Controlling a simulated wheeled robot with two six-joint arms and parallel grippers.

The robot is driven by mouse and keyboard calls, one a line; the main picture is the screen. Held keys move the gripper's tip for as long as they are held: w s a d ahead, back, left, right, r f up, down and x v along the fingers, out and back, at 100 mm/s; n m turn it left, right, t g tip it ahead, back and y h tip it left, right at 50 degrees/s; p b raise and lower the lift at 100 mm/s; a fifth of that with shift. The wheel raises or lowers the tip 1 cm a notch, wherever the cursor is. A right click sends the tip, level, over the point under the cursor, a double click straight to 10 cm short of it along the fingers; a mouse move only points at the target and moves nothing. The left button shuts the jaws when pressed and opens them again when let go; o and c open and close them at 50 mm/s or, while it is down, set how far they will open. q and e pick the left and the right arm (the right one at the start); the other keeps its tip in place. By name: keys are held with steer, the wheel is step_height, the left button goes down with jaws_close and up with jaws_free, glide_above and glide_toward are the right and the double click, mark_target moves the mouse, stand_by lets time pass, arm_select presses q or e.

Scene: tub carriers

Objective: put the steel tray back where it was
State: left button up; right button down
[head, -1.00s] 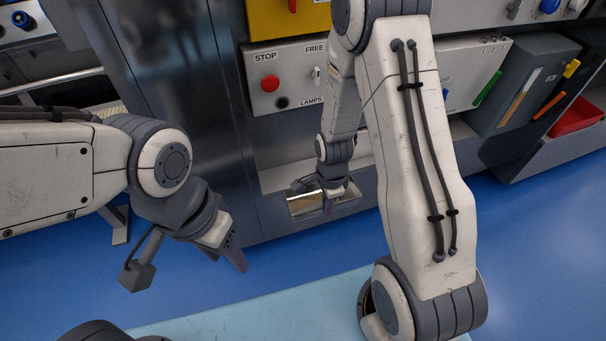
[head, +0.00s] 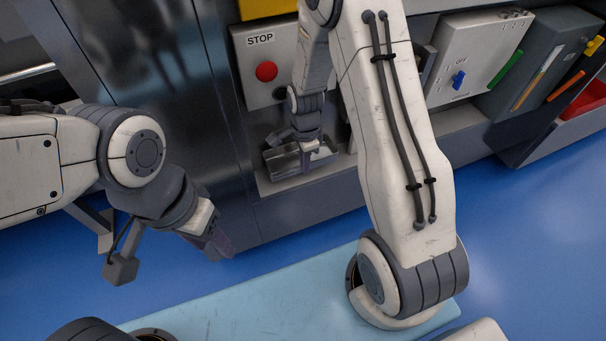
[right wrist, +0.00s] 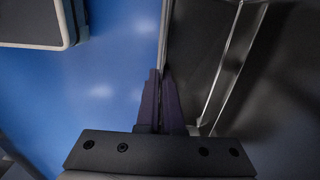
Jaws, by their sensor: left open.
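The steel tray (head: 285,163), a shallow shiny metal box, is at the recess below the STOP panel in the head view. My right gripper (head: 308,152) reaches down over its near right side. In the right wrist view my right gripper's fingers (right wrist: 160,75) are closed on the thin wall of the tray (right wrist: 195,60), whose dark inside spreads to the right. I cannot tell whether the tray's underside touches the shelf. My left gripper (head: 220,245) hangs empty and open over the floor at the left, apart from everything.
The recess shelf (head: 335,172) is bare right of the tray. Above it is the panel with a red STOP button (head: 266,71). Blue floor (head: 520,220) is clear.

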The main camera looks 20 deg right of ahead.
mark_target(305, 181)
steer(key=shift+d+f+b, duration=0.1)
steer(key=shift+f+b, duration=2.1)
steer(key=shift+f, duration=0.15)
steer(key=shift+w, duration=0.15)
steer(key=shift+r, duration=0.15)
steer(key=c, duration=1.4)
jaws_free()
steer(key=shift+f, duration=0.2)
steer(key=o, duration=0.3)
steer(key=shift+o, duration=0.2)
steer(key=shift+r, duration=0.1)
